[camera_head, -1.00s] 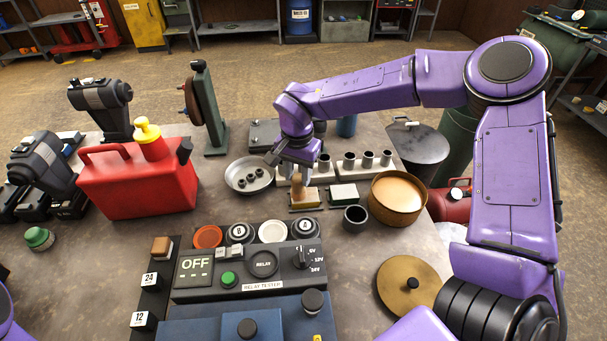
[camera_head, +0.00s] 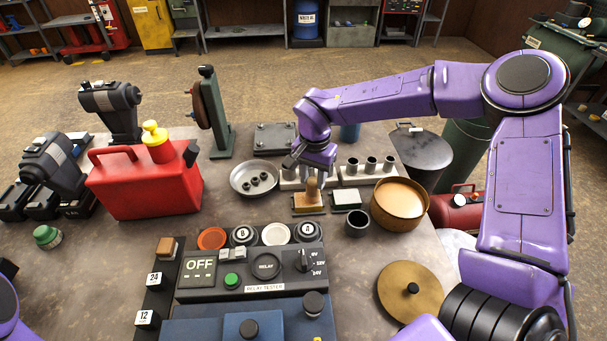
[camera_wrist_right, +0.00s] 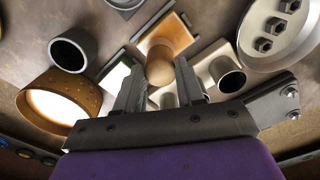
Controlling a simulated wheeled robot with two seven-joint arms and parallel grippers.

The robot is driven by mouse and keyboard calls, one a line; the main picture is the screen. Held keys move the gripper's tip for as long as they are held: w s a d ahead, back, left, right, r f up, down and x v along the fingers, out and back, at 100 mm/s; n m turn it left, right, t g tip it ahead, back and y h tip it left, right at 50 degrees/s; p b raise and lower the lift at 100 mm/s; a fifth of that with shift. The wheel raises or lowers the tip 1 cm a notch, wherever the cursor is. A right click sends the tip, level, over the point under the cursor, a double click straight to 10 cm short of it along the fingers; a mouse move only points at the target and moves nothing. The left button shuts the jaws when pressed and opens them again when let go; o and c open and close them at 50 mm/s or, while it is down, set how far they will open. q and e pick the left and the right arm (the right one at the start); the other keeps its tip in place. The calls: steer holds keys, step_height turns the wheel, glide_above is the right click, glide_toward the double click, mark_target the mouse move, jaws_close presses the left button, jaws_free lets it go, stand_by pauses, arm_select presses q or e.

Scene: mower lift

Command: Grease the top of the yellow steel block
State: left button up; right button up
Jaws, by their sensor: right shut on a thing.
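The yellow steel block (camera_head: 307,209) lies on the bench with an orange-yellow top; it also shows in the right wrist view (camera_wrist_right: 174,32). My right gripper (camera_head: 313,172) points down over it. Its fingers are shut on a rounded wooden handle (camera_head: 312,190), which also shows between the fingertips in the right wrist view (camera_wrist_right: 160,70). The handle stands nearly upright over the block. Its lower end is hard to make out, so I cannot tell whether it touches the block. A round brown tub (camera_head: 400,203) with pale cream contents stands to the right. My left gripper is out of view.
A white-topped block (camera_head: 346,199) sits just right of the yellow block. Several metal cups stand behind. A dish with nuts (camera_head: 254,178) is to the left, a dark cup (camera_head: 357,222) to the right. The relay tester (camera_head: 265,268) lies in front; a red can (camera_head: 145,185) is farther left.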

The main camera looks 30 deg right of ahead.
steer(key=shift+s+d+r+p, duration=0.15)
steer(key=shift+s+d+p, duration=0.25)
steer(key=shift+d, duration=0.3)
step_height(320, 180, up, 8)
steer(key=d+p, duration=0.1)
steer(key=p, duration=0.2)
steer(key=shift+s+d, duration=0.15)
steer(key=shift+s, duration=0.15)
